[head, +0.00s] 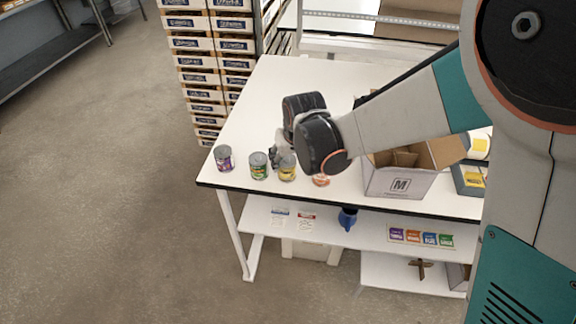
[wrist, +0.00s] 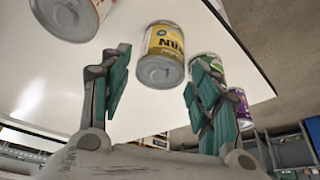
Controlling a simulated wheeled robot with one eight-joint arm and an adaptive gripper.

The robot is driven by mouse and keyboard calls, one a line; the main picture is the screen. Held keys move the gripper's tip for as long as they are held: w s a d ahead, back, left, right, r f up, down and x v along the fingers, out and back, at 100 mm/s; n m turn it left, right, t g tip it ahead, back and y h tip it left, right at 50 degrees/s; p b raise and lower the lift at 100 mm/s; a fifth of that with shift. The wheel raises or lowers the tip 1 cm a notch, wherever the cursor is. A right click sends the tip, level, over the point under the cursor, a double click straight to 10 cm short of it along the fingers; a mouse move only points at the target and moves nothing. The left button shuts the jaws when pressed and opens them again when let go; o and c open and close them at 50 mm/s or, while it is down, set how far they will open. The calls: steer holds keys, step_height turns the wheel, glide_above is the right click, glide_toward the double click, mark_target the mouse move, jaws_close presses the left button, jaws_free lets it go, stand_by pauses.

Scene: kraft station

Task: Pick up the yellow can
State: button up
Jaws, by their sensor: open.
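The yellow can (head: 287,168) stands on the white table near its front edge, in a row with other cans. In the wrist view the yellow can (wrist: 161,58) lies between and just beyond my fingertips, its grey metal lid towards the camera. My gripper (wrist: 158,75) is open, with one green-padded finger on each side of the can. I see no contact on the left finger; the right finger is close to the can. In the head view my gripper (head: 277,156) is mostly hidden behind my wrist, close to the yellow can.
A green can (head: 259,166) and a purple can (head: 224,159) stand left of the yellow can. An orange can (head: 321,179) stands to its right, partly hidden by my arm. An open cardboard box (head: 394,184) is further right on the table (head: 262,100). The table's back left is clear.

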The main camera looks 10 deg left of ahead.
mark_target(287, 160)
steer(key=b+x, duration=0.1)
steer(key=x, duration=0.2)
steer(key=shift+w+a+f, duration=0.15)
steer(key=shift+f, duration=0.1)
steer(key=shift+r, duration=0.1)
steer(key=c, duration=0.9)
steer(key=shift+r, duration=0.15)
